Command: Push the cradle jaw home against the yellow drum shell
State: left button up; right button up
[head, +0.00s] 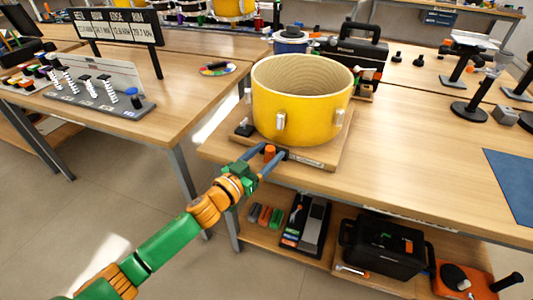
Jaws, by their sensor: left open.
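The yellow drum shell (299,108) stands upright on a wooden cradle board (335,150) near the left end of the workbench. A small dark cradle jaw with an orange part (270,153) sits at the board's front left edge, below the shell; whether it touches the shell I cannot tell. My left gripper (273,150), with two blue-grey fingers, is open. Its fingers reach to either side of the orange part; contact is too small to tell. My right gripper is not in view.
Another dark block (244,130) sits at the board's left side. A black case (355,50) stands behind the shell, and a blue mat (512,180) lies at the right. The bench top right of the board is mostly clear. A second table (180,88) stands left.

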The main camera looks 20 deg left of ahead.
pick_arm(q)
grip_shut()
dwell(1.4)
